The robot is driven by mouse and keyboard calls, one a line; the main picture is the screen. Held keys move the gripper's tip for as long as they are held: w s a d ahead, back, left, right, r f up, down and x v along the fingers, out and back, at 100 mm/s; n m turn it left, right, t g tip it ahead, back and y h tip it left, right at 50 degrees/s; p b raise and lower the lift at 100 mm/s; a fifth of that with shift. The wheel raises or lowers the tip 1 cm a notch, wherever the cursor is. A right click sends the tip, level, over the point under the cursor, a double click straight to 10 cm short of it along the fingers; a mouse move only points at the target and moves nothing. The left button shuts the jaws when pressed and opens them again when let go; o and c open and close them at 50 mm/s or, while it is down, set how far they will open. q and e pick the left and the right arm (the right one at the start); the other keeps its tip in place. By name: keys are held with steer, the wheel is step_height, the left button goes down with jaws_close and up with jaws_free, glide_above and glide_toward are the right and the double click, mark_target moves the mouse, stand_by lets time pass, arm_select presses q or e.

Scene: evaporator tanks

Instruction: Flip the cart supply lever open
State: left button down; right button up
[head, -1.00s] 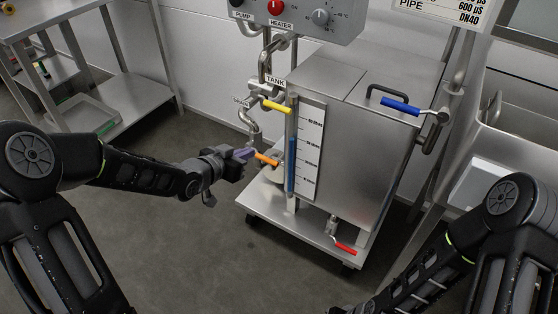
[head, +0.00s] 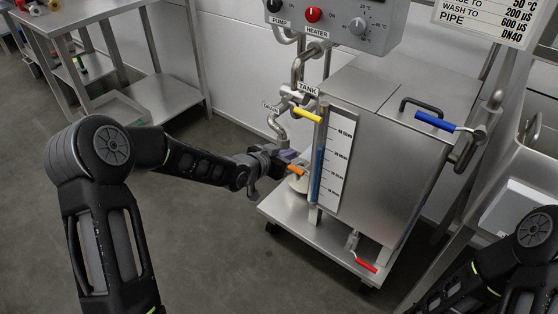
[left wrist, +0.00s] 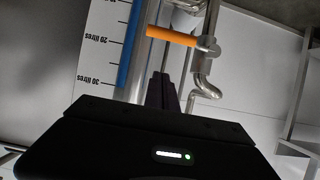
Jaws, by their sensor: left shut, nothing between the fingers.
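The cart's steel tank (head: 385,125) carries several coloured levers; which is the supply lever is not labelled legibly. An orange lever (head: 296,169) sticks out low at the tank's left side, beside the blue level gauge. It also shows in the left wrist view (left wrist: 172,36), lying roughly level across the picture. My left gripper (head: 290,156) is shut and empty, close beside the orange lever. In the left wrist view its dark fingertips (left wrist: 161,82) lie below the orange lever in the picture, with a visible gap there. My right gripper is out of view.
A yellow lever (head: 308,115) sits above the orange one, near the TANK label. A blue lever (head: 435,121) is at the tank's right and a red one (head: 366,265) at the cart's base. A steel table (head: 130,75) stands far left. The floor between is clear.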

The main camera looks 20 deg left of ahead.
arm_select(q)
steer(key=shift+w+d+f+b, duration=0.1)
steer(key=shift+w+f+b, duration=0.1)
steer(key=shift+f, duration=0.6)
steer(key=shift+w+d+f+b, duration=0.1)
steer(key=shift+w+f+b, duration=0.05)
steer(key=shift+f, duration=0.7)
steer(key=shift+w+f+b, duration=0.2)
steer(key=shift+f, duration=0.6)
